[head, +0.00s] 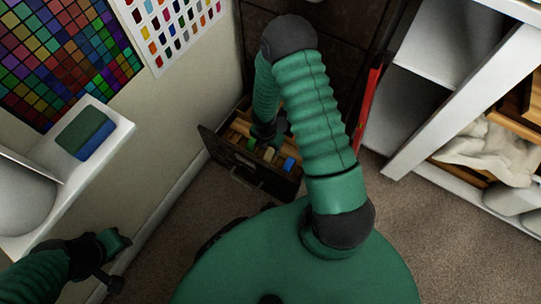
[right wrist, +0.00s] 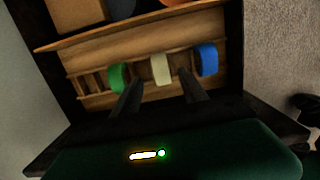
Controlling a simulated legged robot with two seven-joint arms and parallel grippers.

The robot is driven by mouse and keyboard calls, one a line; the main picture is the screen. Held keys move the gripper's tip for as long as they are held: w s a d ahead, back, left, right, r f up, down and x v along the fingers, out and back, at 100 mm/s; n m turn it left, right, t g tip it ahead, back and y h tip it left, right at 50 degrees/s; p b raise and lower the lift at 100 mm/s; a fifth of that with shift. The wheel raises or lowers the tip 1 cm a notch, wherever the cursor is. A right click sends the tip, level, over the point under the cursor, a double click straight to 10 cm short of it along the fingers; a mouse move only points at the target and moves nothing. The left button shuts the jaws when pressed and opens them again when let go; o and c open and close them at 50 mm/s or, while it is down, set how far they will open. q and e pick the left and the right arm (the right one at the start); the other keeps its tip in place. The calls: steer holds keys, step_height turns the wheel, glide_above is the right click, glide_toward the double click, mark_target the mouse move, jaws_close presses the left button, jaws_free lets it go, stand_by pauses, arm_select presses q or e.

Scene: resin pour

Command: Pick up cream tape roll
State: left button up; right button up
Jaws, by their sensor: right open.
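The cream tape roll (right wrist: 160,69) stands on edge in an open wooden drawer, between a green tape roll (right wrist: 117,78) and a blue tape roll (right wrist: 207,59). The cream roll also shows in the head view (head: 268,153). My right gripper (right wrist: 161,82) is open and empty. Its two fingers point at the cream roll, one to each side of it in the right wrist view; whether they are level with it I cannot tell. In the head view my right gripper (head: 277,132) is over the drawer. My left gripper (head: 114,262) is at the lower left, away from the drawer; its jaw state is unclear.
The drawer (head: 229,161) has dark outer walls and wooden slats inside. A white shelving unit (head: 430,105) stands at right. Carpet (head: 445,240) is clear in front of it.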

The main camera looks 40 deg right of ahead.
steer(key=shift+f, duration=0.4)
steer(key=f+b, duration=0.5)
steer(key=shift+d, duration=0.25)
steer(key=shift+r, duration=0.1)
steer(key=shift+c, duration=0.3)
jaws_close()
